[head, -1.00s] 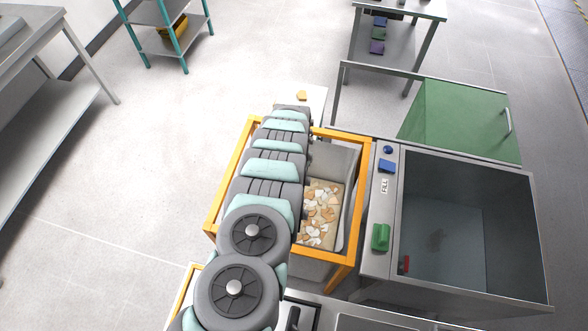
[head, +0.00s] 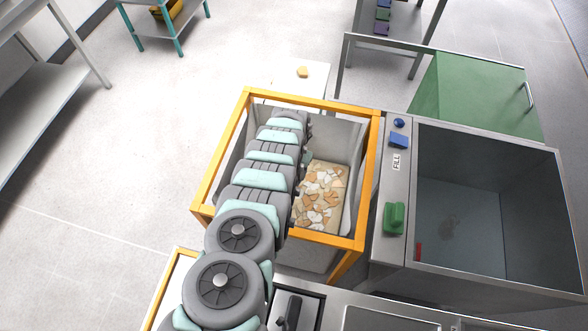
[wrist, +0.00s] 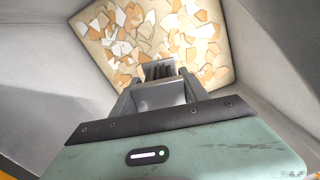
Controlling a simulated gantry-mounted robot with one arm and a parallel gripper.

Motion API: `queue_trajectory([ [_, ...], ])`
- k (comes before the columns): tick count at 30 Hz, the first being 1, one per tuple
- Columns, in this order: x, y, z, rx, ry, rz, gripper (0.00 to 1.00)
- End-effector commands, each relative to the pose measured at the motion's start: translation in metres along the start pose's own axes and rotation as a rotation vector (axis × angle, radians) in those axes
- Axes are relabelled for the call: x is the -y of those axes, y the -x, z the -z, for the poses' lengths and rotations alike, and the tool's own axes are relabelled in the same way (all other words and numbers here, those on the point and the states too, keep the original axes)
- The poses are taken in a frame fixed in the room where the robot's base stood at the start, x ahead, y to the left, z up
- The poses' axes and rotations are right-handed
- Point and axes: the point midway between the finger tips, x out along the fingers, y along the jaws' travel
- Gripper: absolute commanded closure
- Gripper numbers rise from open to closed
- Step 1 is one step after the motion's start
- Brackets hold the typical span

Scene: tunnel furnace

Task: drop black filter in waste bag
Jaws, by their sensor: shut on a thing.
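The waste bag (head: 335,140) is a pale grey open liner hung in an orange frame (head: 370,160). White and orange shards lie on its bottom. In the wrist view its walls (wrist: 268,60) surround my gripper (wrist: 160,72), which points down toward the shards from above them. My gripper is shut on a small dark ribbed piece, the black filter (wrist: 159,69), largely hidden between the fingers. In the head view my arm reaches over the left part of the bag and hides the gripper and filter.
A grey open tank (head: 480,200) with a control panel (head: 396,180) stands right of the bag. A green door (head: 470,95) is behind it. A white surface with an orange shard (head: 303,72) lies behind the frame. The floor to the left is clear.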

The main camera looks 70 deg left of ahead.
Motion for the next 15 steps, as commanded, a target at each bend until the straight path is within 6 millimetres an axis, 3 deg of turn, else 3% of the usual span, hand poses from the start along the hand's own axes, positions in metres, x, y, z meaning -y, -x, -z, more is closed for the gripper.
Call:
queue_trajectory([
  [1, 0.0, -0.017, 0.0, -0.001, 0.0, 0.0, 1.0],
  [15, 0.001, -0.091, 0.003, -0.006, 0.0, 0.001, 1.0],
])
